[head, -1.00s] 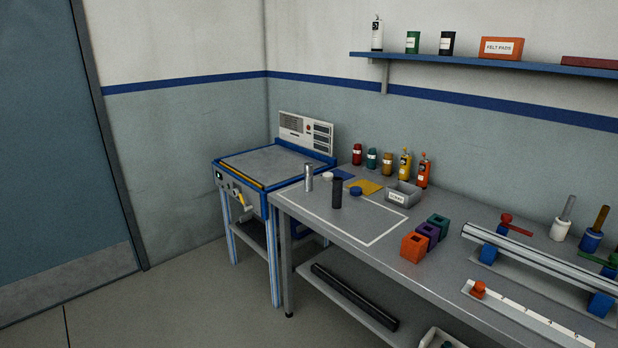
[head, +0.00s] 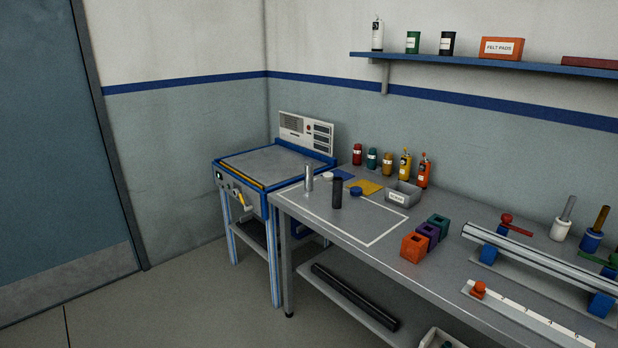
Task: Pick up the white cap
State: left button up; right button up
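The white cap (head: 327,177) appears as a small, low, round white piece on the grey workbench (head: 345,228). It sits behind and between a silver cylinder (head: 309,178) and a black cylinder (head: 337,193), both upright, and beside a blue square (head: 342,174). A blue round piece (head: 356,191) lies to its right, near a yellow square (head: 367,187). Neither of my grippers shows in the head view.
A blue-framed machine (head: 276,162) stands left of the bench. Several bottles (head: 388,161) line the back. A grey labelled bin (head: 404,193), coloured blocks (head: 415,247) and a long rail (head: 530,261) lie to the right. A wall shelf (head: 480,63) hangs above.

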aim_at(327, 176)
jog(key=i+j, duration=0.35)
jog(key=i+j+z, duration=0.1)
jog(key=i+j, duration=0.3)
jog(key=j, duration=0.15)
jog(key=i+j, duration=0.3)
jog(key=j, duration=0.15)
